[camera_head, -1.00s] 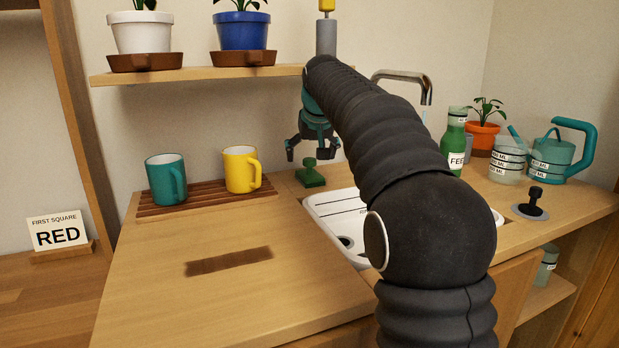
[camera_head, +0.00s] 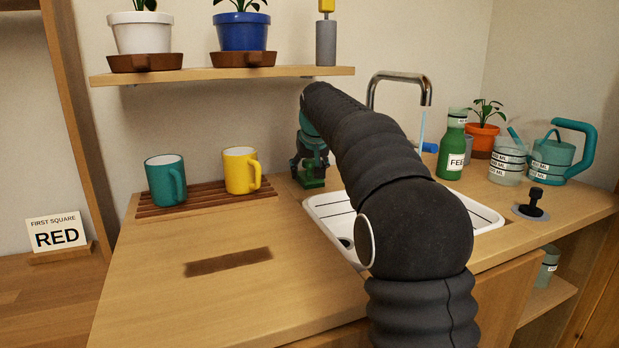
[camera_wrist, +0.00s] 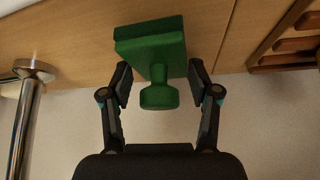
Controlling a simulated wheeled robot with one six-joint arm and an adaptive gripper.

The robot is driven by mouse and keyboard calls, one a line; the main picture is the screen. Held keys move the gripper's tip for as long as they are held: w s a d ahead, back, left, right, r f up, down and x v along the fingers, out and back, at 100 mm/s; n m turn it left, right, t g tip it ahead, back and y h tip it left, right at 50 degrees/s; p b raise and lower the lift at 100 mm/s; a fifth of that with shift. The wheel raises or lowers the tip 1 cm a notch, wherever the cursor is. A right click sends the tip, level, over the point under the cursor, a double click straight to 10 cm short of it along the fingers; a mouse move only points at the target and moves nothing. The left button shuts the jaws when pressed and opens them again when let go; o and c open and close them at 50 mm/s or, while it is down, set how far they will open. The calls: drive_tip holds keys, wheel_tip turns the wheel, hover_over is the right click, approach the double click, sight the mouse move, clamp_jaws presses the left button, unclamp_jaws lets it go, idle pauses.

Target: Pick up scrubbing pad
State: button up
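The green scrubbing pad (camera_head: 312,183) sits on the counter between the mug rack and the sink. In the wrist view the pad (camera_wrist: 150,42) shows a flat block with a knob handle (camera_wrist: 160,96) on it. My gripper (camera_wrist: 158,72) is open, with one finger on each side of the handle. Gaps show between the fingers and the handle. In the head view my gripper (camera_head: 312,170) is down at the pad and partly hides it.
The sink (camera_head: 333,212) and metal tap (camera_head: 400,76) are right of the pad. The mug rack (camera_head: 205,198) with teal and yellow mugs is left. A shelf (camera_head: 200,76) with potted plants hangs above.

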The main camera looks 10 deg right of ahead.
idle(0.3)
drive_tip(key=shift+r, duration=0.55)
drive_tip(key=s+b, duration=0.1)
drive_tip(key=s, duration=1.2)
drive_tip(key=shift+b, duration=0.4)
wheel_tip(320, 180, up, 14)
drive_tip(key=p, duration=0.3)
drive_tip(key=shift+f+p, duration=0.1)
drive_tip(key=shift+p, duration=0.25)
drive_tip(key=o, duration=0.3)
drive_tip(key=shift+c, duration=0.8)
